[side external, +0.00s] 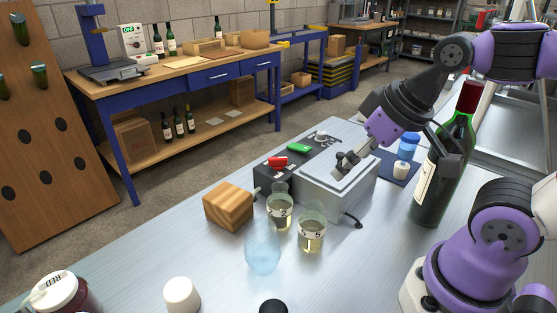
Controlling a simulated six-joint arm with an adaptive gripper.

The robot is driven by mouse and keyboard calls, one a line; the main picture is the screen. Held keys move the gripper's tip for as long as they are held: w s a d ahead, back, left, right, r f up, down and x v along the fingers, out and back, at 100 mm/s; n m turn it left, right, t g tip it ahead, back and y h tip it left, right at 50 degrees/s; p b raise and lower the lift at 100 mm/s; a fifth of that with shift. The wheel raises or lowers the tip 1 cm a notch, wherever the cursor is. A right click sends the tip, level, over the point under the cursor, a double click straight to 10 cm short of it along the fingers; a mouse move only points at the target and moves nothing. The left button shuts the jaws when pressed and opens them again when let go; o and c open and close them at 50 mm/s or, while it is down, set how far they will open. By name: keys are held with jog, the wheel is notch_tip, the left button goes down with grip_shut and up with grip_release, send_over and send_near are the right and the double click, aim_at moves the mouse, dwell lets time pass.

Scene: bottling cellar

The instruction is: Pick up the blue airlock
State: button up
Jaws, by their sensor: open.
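A blue, translucent, rounded piece (408,141) stands at the back right on a dark blue mat; its details are too small to make out, so I cannot tell for sure that it is the airlock. A pale blue, see-through cup-like piece (262,252) stands at the front of the metal table. My gripper (350,163) is open and empty, tilted downward above the light grey box. It is left of the blue piece on the mat and behind the pale blue cup-like piece. Whether its fingertips touch the box top is unclear.
The grey box (338,198) stands mid-table. Two jars of pale liquid (311,232) (279,211) and a wooden block (228,206) are left of it. A tall green bottle (428,195) stands at right. A white piece (182,296) is in front.

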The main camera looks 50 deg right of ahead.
notch_tip(320, 180, up, 5)
jog(key=n+g, duration=0.4)
jog(key=g, duration=0.2)
send_over(406, 150)
jog(key=d, duration=0.2)
notch_tip(406, 150, down, 11)
jog(key=shift+a+r, duration=0.1)
jog(key=shift+r, duration=0.1)
jog(key=f, duration=0.6)
jog(key=shift+w, duration=0.25)
jog(key=c, duration=1.3)
